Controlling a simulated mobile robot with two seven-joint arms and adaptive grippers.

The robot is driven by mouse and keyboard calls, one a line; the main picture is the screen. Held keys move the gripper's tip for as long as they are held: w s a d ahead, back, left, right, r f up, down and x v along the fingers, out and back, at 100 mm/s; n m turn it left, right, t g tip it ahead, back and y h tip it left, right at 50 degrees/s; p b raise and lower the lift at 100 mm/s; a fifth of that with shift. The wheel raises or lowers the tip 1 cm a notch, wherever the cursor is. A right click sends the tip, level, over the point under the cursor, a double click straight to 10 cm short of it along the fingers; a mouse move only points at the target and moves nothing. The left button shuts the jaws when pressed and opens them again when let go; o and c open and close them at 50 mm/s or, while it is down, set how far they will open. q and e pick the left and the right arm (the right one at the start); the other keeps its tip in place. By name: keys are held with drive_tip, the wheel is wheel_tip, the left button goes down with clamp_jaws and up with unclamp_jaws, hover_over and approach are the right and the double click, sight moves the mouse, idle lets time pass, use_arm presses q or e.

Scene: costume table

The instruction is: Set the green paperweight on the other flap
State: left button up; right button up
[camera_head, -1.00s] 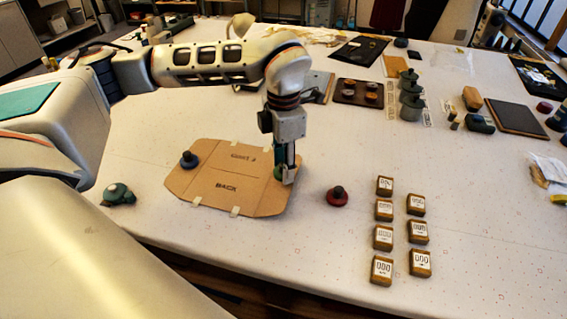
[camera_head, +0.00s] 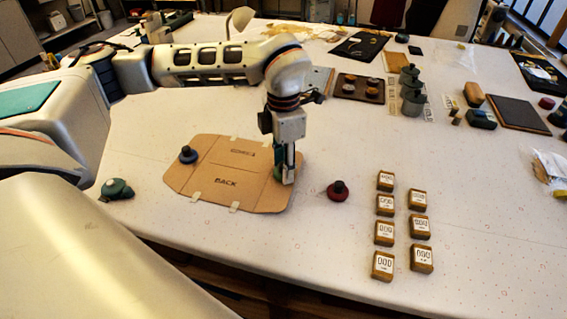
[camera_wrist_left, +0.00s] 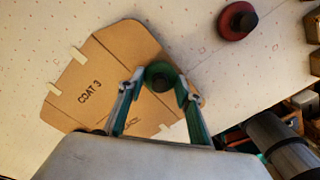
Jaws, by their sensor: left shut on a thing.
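A flat brown cardboard pattern (camera_head: 226,162) lies on the table, taped at its edges, with printed text. A dark blue paperweight (camera_head: 188,155) stands on its left flap. My left gripper (camera_head: 286,178) is over the right flap, pointing down. In the left wrist view, its two fingers (camera_wrist_left: 160,88) are shut on the round green paperweight (camera_wrist_left: 159,69), which has a dark knob. In the head view the fingers mostly hide this paperweight. I cannot tell whether its base touches the cardboard. The right gripper is in neither view.
A red paperweight (camera_head: 338,192) stands on the table just right of the cardboard. Several labelled brown blocks (camera_head: 384,233) stand farther right. A green object (camera_head: 117,189) lies to the left. Grey canisters (camera_head: 412,98) and trays (camera_head: 358,89) are farther back.

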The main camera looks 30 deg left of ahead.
use_arm(q)
drive_tip(key=shift+f+b, duration=0.35)
drive_tip(key=shift+f, duration=0.3)
drive_tip(key=o, duration=1.4)
wheel_tip(320, 180, up, 12)
drive_tip(key=shift+f, duration=0.25)
drive_tip(key=shift+r, duration=0.3)
